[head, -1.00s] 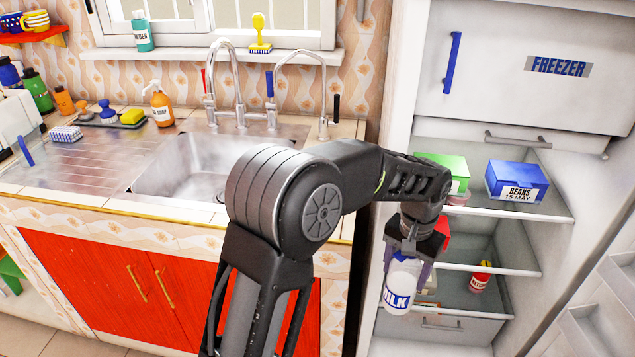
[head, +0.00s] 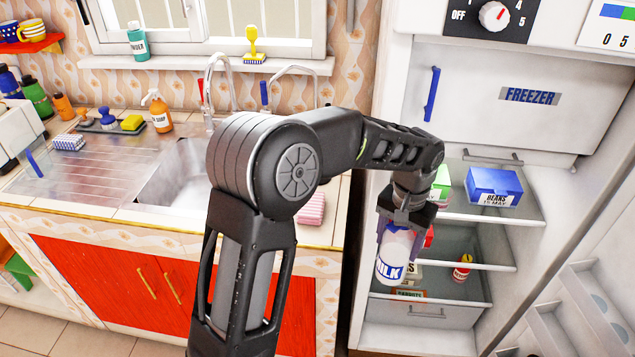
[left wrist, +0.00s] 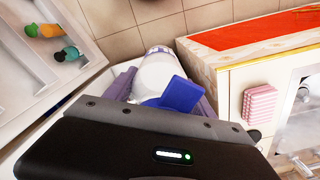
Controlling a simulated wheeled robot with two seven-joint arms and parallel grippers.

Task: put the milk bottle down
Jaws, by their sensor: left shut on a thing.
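The white milk bottle (head: 394,258) with blue lettering hangs upright in my left gripper (head: 400,222), in front of the open fridge. My left gripper is shut on the bottle near its top, and its fingers hide part of the cap end. In the left wrist view the bottle (left wrist: 160,72) shows between the purple fingers of the gripper (left wrist: 165,95), with a blue part close to the camera. My right gripper is in neither view.
The open fridge holds a blue beans box (head: 494,186), a green box (head: 441,182) and a red bottle (head: 462,268). The fridge door (head: 585,280) stands open at right. A pink sponge (head: 311,207) lies on the counter's right end.

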